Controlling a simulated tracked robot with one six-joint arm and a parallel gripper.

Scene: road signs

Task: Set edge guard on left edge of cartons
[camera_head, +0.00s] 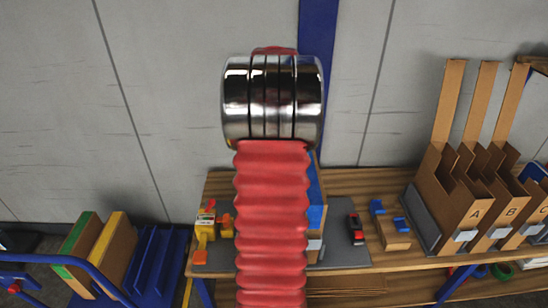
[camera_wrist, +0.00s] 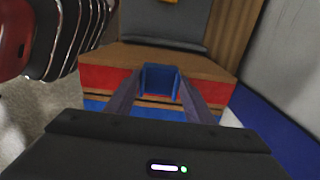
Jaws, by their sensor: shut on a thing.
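In the wrist view, my gripper (camera_wrist: 160,88) is shut on a small blue edge guard (camera_wrist: 161,73), held between the two fingertips. Beyond it are stacked brown cartons (camera_wrist: 105,56) with red and blue bands on the side. The guard overlaps the cartons' near upper edge in the picture. I cannot tell whether it touches them. In the head view, my red ribbed arm covers my gripper, the guard and most of the cartons. Only a tan and blue strip (camera_head: 316,212) shows to the right of the arm.
Yellow-orange tools (camera_head: 205,228) lie left of my arm on the wooden bench (camera_head: 375,284). A red-black item (camera_head: 356,229), a tan block (camera_head: 393,234) and small blue pieces (camera_head: 400,223) are to the right. Lettered bins (camera_head: 460,212) stand far right. Blue racks (camera_head: 155,262) are left.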

